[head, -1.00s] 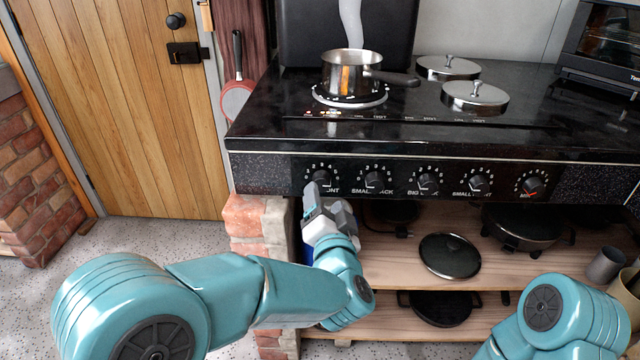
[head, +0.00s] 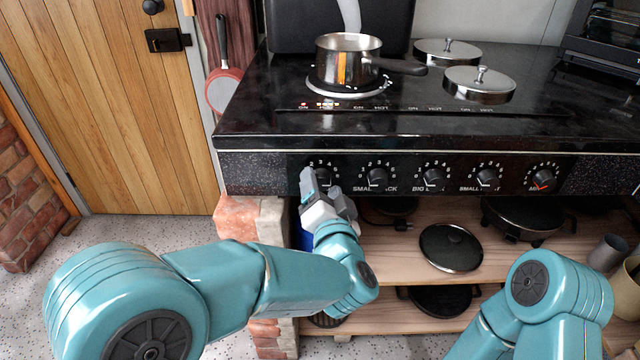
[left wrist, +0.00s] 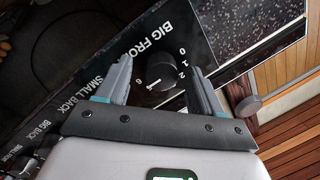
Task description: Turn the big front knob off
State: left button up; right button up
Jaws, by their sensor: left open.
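The big front knob (head: 323,177) is the leftmost dial on the stove's black front panel, partly hidden by my left gripper in the head view.
A steaming saucepan (head: 348,62) stands on the front left hotplate, its handle pointing right. Lit marks (head: 326,105) show on the stove edge below it. Several other knobs line the panel to the right. A wooden shelf (head: 390,255) with pans lies below; brick (head: 240,220) stands at left.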

pick_arm(q)
jog(key=shift+w, duration=0.1)
jog(key=shift+s+r, duration=0.1)
jog(key=shift+s, duration=0.1)
jog(key=shift+w, duration=0.1)
jog(key=c, duration=1.1)
jog(key=shift+o, duration=0.2)
